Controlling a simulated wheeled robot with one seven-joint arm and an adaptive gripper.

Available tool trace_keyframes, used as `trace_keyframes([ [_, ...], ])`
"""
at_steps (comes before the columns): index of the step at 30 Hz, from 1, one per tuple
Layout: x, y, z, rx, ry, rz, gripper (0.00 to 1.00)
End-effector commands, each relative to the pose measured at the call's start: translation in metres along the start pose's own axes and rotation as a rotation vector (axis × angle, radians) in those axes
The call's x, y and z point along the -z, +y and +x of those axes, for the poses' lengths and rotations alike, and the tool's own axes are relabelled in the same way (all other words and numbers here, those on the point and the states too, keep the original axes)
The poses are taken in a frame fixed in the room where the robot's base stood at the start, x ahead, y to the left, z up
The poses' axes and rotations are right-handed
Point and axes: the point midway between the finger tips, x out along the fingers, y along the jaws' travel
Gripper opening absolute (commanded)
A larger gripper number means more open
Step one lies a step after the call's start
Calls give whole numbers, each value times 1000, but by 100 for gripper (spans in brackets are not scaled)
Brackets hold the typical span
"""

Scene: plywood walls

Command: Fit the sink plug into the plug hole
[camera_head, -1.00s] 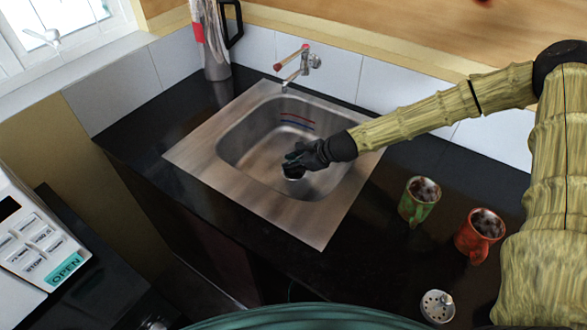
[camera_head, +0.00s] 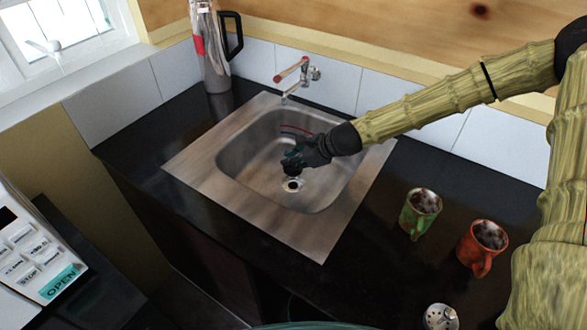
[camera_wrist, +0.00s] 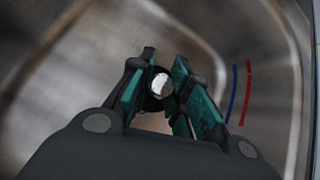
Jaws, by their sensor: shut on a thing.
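The sink plug (camera_wrist: 161,84) shows in the wrist view as a small dark round thing with a shiny pale part, between the fingertips. My gripper (camera_wrist: 158,82) is shut on it. In the head view my gripper (camera_head: 291,163) is over the sink basin, just above the plug hole (camera_head: 293,185). The plug hole is a pale ring with a dark centre in the basin floor. The plug is mostly hidden by the dark fingers in the head view, and its exact tilt cannot be told.
The steel sink (camera_head: 240,194) is set in a black counter. The tap (camera_head: 292,75) is at the back and a tall flask (camera_head: 210,55) at back left. A green mug (camera_head: 419,214), a red mug (camera_head: 482,246) and a perforated metal item (camera_head: 440,316) stand right of the sink.

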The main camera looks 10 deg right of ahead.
Motion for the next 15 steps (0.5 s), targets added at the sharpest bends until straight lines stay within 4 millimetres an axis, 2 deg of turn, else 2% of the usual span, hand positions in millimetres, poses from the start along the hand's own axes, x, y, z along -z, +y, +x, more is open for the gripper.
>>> trace_keyframes([
  [6, -15, -4, -15, 0, -1, -2, 0],
  [15, -22, -6, -22, -3, 3, 1, 0],
])
